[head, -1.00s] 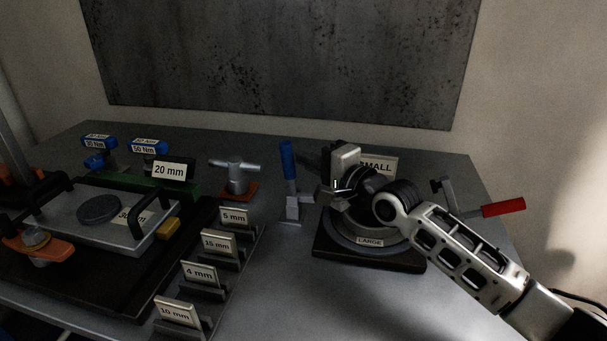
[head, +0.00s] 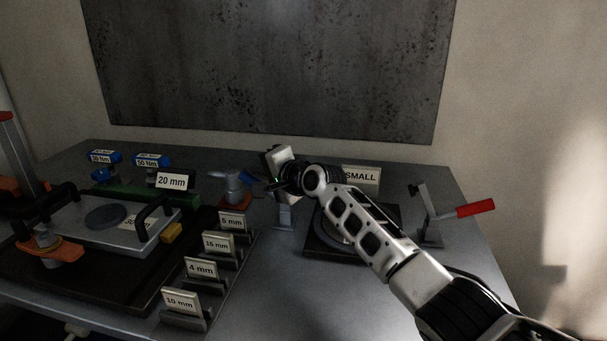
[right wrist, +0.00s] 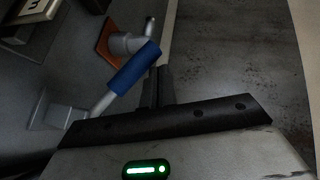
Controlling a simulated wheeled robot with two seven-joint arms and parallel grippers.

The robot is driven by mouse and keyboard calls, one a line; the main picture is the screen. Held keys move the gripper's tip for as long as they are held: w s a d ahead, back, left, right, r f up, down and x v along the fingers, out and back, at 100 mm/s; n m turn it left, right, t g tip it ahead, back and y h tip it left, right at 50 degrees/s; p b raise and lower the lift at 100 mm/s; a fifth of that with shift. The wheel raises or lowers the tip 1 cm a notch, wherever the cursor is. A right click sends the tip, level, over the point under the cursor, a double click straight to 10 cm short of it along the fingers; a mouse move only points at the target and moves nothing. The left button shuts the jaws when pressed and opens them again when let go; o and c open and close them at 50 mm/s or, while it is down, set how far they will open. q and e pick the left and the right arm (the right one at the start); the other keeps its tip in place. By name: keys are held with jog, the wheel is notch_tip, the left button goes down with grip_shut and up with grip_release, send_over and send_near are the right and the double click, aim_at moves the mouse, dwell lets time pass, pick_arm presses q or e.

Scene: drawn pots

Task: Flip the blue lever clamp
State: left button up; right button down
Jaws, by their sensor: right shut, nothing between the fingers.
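The blue lever clamp stands on the table, with its grey base (head: 283,216) below my right gripper. Its blue handle (head: 250,178) leans over to the left in the head view, partly hidden by the gripper. In the right wrist view the blue handle (right wrist: 135,68) slants up from its grey base (right wrist: 60,112), close beside the fingers. My right gripper (head: 268,185) is shut and empty next to the handle; its fingers (right wrist: 158,85) also show in the right wrist view. I cannot tell whether they touch the handle. My left gripper is not in view.
A grey T-handled knob on an orange base (head: 236,190) is just left of the lever. A red-handled lever (head: 475,208) stands at the right. A round fixture (head: 335,235) lies under my right arm. Labelled plates (head: 201,268) stand in front left. The front-middle table is clear.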

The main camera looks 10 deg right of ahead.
jog(key=shift+w+a+f, duration=0.1)
jog(key=shift+a+f, duration=0.25)
jog(key=shift+a, duration=0.1)
pick_arm(q)
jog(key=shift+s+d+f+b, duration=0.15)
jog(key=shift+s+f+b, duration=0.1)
jog(key=shift+b, duration=0.2)
pick_arm(e)
jog(key=shift+w+a+f, duration=0.1)
jog(key=shift+a+f, duration=0.15)
jog(key=shift+a, duration=0.05)
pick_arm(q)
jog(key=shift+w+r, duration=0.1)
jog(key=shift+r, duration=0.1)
